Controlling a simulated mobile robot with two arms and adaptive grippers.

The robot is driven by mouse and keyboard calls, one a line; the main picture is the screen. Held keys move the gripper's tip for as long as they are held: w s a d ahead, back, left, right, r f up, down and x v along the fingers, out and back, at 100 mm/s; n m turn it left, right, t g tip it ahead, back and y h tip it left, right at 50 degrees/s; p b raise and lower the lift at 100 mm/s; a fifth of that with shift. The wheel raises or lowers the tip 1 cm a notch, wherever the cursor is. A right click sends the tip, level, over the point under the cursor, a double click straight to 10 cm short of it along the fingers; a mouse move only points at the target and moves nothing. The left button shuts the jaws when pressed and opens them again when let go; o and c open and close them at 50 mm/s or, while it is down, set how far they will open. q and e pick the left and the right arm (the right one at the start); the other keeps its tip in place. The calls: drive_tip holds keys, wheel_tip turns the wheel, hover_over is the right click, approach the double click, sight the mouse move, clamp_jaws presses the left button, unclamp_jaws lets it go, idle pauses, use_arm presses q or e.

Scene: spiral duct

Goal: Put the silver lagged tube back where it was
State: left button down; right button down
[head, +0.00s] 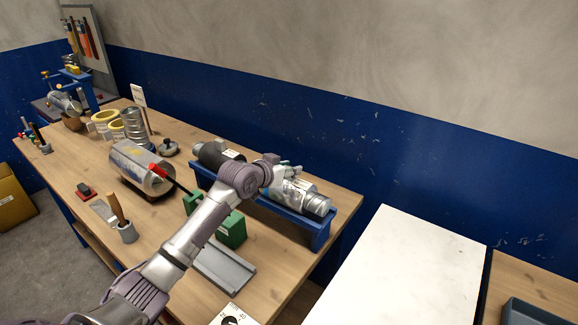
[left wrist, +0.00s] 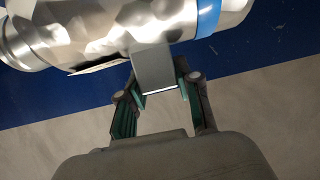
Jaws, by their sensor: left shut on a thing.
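The silver lagged tube (head: 313,201), crinkled foil with a blue band, is at the right part of the blue rack (head: 268,205). I cannot tell whether it rests on the rack or hangs just above it. My left gripper (head: 284,172) is at the tube's upper side, partly hidden by my wrist. In the left wrist view the silver tube (left wrist: 100,30) crosses the top, and my left gripper (left wrist: 160,88) is shut on a grey block-like tab at the tube's side. My right gripper is not in view.
A dark lagged tube (head: 213,156) lies at the rack's left end. A larger silver duct (head: 140,166) lies on the wooden bench (head: 165,222) further left. Green blocks (head: 232,229) and a grey channel tray (head: 224,268) are in front of the rack. A white table (head: 405,265) stands right.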

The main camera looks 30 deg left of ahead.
use_arm(q)
drive_tip(key=c, duration=0.8)
unclamp_jaws()
drive_tip(key=shift+f, duration=0.1)
drive_tip(key=b+v, duration=0.3)
drive_tip(key=v, duration=0.9)
